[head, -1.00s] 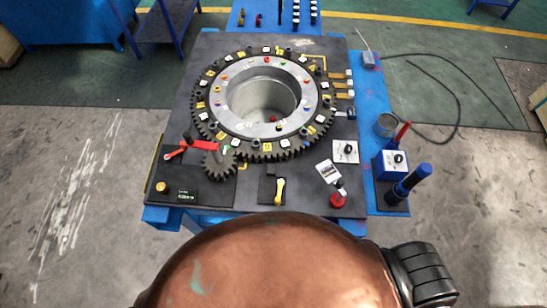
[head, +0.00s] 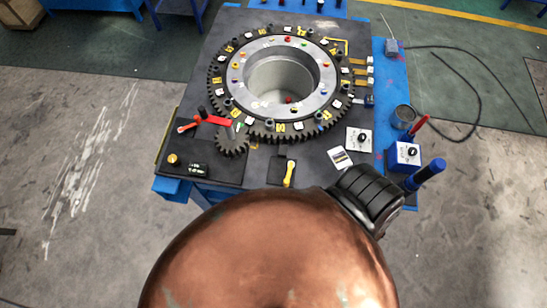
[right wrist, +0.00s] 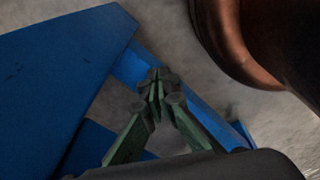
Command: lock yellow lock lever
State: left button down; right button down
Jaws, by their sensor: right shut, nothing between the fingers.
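The yellow lock lever (head: 289,172) stands on a small dark plate at the front edge of the black crane stand top (head: 222,182). It points away from me and tilts slightly. In the head view my copper-coloured body covers the area just in front of it. My right gripper (right wrist: 157,85) shows in the right wrist view with its fingertips together and nothing between them. Blue stand framework and grey floor lie beyond it, and the lever is not in that view. My left gripper is not in view.
A large toothed ring (head: 217,73) meshes with a small gear (head: 232,142). A red lever (head: 216,120) is at the left. A white dial box (head: 358,139), a blue box (head: 403,156), a can (head: 403,117) and a blue-handled tool (head: 427,173) stand at the right.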

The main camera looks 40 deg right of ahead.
aim_at(291, 165)
jog(key=z, duration=0.05)
jog(key=k, duration=0.8)
jog(key=z, duration=1.05)
